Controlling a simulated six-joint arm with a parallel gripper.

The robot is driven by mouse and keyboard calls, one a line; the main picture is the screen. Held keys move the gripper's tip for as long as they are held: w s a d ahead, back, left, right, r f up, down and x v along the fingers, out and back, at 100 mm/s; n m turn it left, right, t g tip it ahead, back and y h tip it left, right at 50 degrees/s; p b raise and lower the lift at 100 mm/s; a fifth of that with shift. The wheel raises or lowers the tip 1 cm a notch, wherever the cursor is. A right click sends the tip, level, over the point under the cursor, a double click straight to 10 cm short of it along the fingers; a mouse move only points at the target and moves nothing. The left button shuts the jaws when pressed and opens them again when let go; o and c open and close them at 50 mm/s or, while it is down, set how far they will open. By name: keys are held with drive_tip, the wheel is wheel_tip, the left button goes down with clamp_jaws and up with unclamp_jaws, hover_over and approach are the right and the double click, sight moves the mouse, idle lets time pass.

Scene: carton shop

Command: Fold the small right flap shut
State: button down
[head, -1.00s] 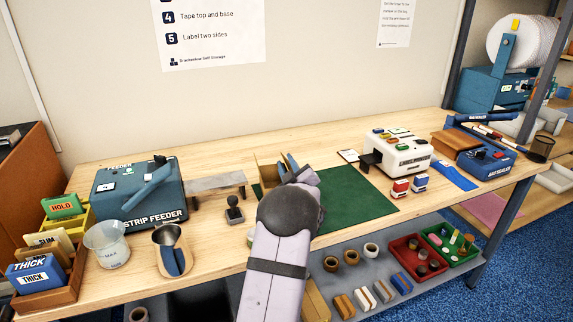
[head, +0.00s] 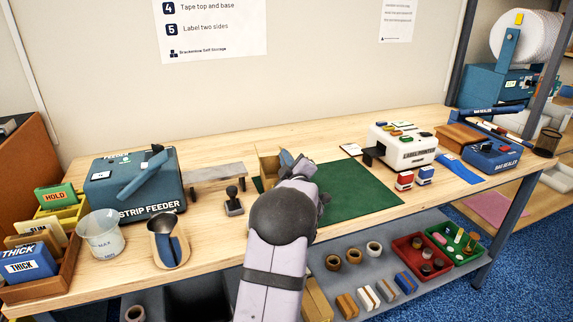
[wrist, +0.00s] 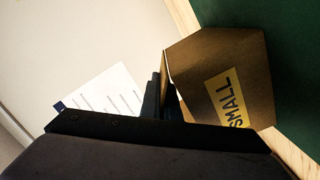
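A small brown carton (head: 267,168) stands on the green mat's left part, with its upper edge open in the head view. My gripper (head: 286,158) is at its right side, and my wrist hides much of the carton. In the wrist view the carton (wrist: 225,75) shows a yellow SMALL label. A thin upright flap edge (wrist: 166,72) is seen nearly edge-on beside my gripper's fingertips (wrist: 160,82). The dark fingers look close together, with no clear gap. Whether they touch the flap cannot be told.
The green mat (head: 365,190) is clear right of my arm. A dark stamp (head: 233,203) and a grey stand (head: 215,174) are left of the carton. The strip feeder (head: 130,190) is farther left.

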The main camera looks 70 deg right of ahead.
drive_tip(key=c, duration=2.5)
unclamp_jaws()
drive_tip(key=o, duration=0.5)
drive_tip(key=shift+f, duration=0.1)
drive_tip(key=shift+a+f, duration=0.1)
drive_tip(key=shift+s+a, duration=0.3)
drive_tip(key=shift+a, duration=0.05)
drive_tip(key=b+v, duration=0.1)
drive_tip(key=v, duration=0.3)
drive_tip(key=shift+s+a+b, duration=0.3)
drive_tip(key=shift+v, duration=0.95)
drive_tip(key=shift+a+r, duration=0.15)
drive_tip(key=shift+r, duration=0.05)
